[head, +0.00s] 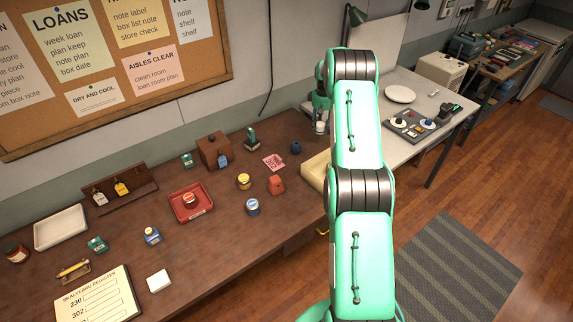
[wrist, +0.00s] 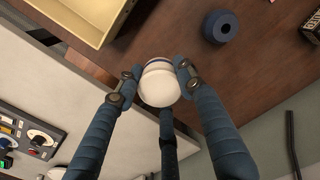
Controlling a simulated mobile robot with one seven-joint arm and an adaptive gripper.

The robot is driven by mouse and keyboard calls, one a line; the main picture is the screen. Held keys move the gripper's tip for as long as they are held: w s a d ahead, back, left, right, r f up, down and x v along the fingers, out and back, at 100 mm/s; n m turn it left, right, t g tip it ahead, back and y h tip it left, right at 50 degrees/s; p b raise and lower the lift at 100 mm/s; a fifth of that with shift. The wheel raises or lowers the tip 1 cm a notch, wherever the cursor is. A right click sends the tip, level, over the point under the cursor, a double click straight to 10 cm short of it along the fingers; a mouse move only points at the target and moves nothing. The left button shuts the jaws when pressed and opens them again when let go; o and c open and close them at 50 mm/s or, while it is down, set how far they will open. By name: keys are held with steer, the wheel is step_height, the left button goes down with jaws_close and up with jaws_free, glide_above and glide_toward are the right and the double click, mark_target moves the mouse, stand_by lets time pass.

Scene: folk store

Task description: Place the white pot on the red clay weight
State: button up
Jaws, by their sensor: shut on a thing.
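The white pot (wrist: 158,88), a small rounded jar with a grey-blue band near its top, is held between the blue fingers of my gripper (wrist: 153,78). In the head view the pot (head: 320,128) shows as a small white shape beside my arm, at the far right part of the brown counter; most of my gripper there is hidden behind the arm. The red clay weight (head: 276,185) stands on the counter, to the left of and nearer than my gripper, with nothing on it. It is not seen in the wrist view.
A dark blue weight (head: 296,147) with a hole on top stands near the pot; it also shows in the wrist view (wrist: 222,27). A cream tray (head: 315,172) lies beside my arm. Yellow-lidded (head: 244,181) and blue-lidded (head: 252,206) jars stand close to the red weight.

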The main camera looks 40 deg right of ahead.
steer(key=s+a+b, duration=0.1)
steer(key=s+a, duration=0.7)
steer(key=a, duration=0.5)
steer(key=s+a+r+b, duration=0.1)
steer(key=s+a, duration=0.7)
steer(key=a, duration=0.4)
steer(key=s+a+r+b, duration=0.1)
steer(key=s+a, duration=0.8)
steer(key=a, duration=0.4)
steer(key=shift+a+r+m, duration=0.15)
steer(key=shift+a+m, duration=0.15)
steer(key=shift+w, duration=0.1)
glide_above(275, 179)
steer(key=shift+w+d+f+b, duration=0.1)
steer(key=shift+f+b, duration=0.2)
steer(key=shift+f, duration=0.4)
steer(key=shift+f, duration=1.8)
steer(key=shift+f, duration=0.1)
